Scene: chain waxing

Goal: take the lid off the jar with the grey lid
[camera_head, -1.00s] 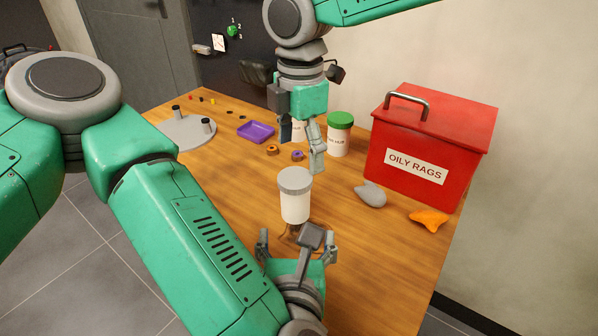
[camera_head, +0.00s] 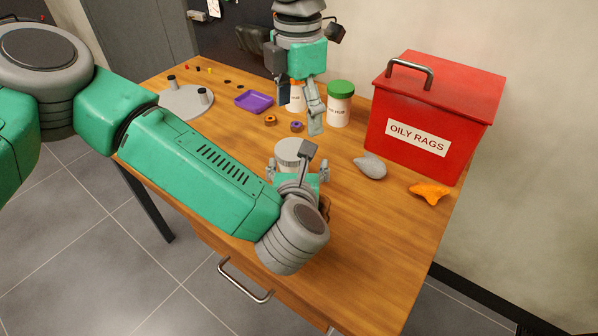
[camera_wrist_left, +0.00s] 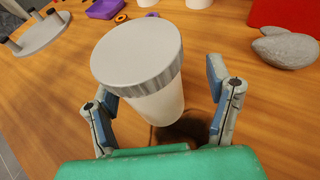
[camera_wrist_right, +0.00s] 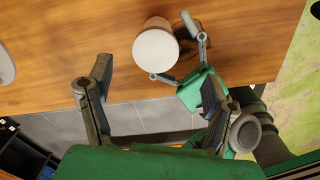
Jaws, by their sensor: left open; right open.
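The white jar with the grey lid (camera_head: 293,152) stands upright on the table. In the left wrist view its ribbed lid (camera_wrist_left: 137,50) is on, above the white body (camera_wrist_left: 158,103). My left gripper (camera_head: 298,172) is open, with its fingers on either side of the jar body, below the lid; whether they touch it I cannot tell. My right gripper (camera_head: 300,118) is open and empty, pointing down above the table behind the jar. The right wrist view shows the jar's lid (camera_wrist_right: 156,51) from above, beyond the right gripper's fingers (camera_wrist_right: 150,95).
A green-lidded jar (camera_head: 340,103) and another jar (camera_head: 297,98) stand behind. A red OILY RAGS bin (camera_head: 432,118), a grey lump (camera_head: 371,166) and an orange cloth (camera_head: 430,192) are at the right. A purple tray (camera_head: 254,101) and round stand (camera_head: 185,103) lie at the back left.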

